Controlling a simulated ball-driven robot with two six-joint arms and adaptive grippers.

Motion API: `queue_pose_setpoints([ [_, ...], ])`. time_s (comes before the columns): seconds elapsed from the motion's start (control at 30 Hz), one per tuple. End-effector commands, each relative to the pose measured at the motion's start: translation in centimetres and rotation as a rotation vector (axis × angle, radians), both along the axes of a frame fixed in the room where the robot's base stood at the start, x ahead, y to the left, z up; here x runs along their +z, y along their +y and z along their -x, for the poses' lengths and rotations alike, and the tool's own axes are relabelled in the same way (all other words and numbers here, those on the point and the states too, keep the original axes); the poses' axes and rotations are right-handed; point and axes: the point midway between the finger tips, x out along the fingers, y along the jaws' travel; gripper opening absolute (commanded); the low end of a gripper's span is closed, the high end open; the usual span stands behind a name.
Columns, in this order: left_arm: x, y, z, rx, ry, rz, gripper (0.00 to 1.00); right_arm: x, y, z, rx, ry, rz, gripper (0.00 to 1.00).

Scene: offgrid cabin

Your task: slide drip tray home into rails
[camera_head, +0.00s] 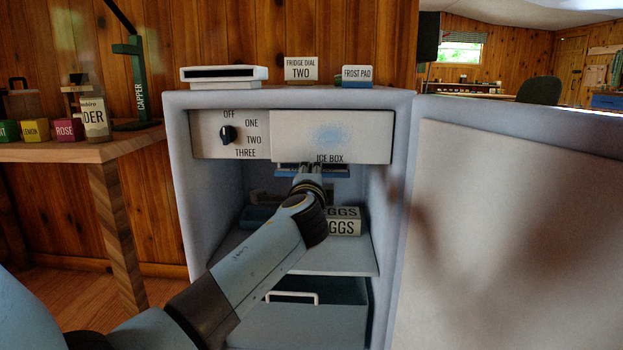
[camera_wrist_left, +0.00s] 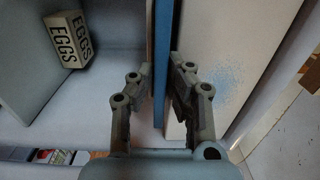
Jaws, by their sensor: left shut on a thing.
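The blue drip tray (camera_head: 341,172) shows as a thin strip just under the ice box (camera_head: 365,140). My left gripper (camera_head: 311,168) reaches into the fridge and is shut on the tray's front edge, covering part of it. In the left wrist view the tray is a narrow blue band (camera_wrist_left: 160,60) beside the white ice box front (camera_wrist_left: 222,60), with the gripper fingers (camera_wrist_left: 173,60) at its edge. The rails and the tray's rear are hidden. My right gripper is not in view.
An egg box (camera_head: 346,222) sits on the shelf (camera_head: 350,258) below, behind my arm. A drawer (camera_head: 330,318) lies under it. The open fridge door (camera_head: 505,230) stands at right, and a wooden table (camera_head: 110,150) with small boxes at left.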

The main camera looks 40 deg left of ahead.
Motion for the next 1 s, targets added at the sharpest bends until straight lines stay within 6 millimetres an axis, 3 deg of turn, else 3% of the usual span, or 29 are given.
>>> queue_pose_setpoints([
  [0.4,0.01,0.59,-0.91,0.000,-0.001,-0.001,0.00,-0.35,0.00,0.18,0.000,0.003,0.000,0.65],
  [0.43,0.02,0.57,-0.87,0.000,0.000,0.000,0.16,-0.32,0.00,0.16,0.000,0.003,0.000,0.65],
  [0.6,0.09,0.56,-0.88,0.000,-0.001,-0.001,0.39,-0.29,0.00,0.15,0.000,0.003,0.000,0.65],
  [1.0,-0.12,-0.06,0.03,-0.001,0.001,0.001,0.40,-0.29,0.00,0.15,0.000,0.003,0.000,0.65],
])
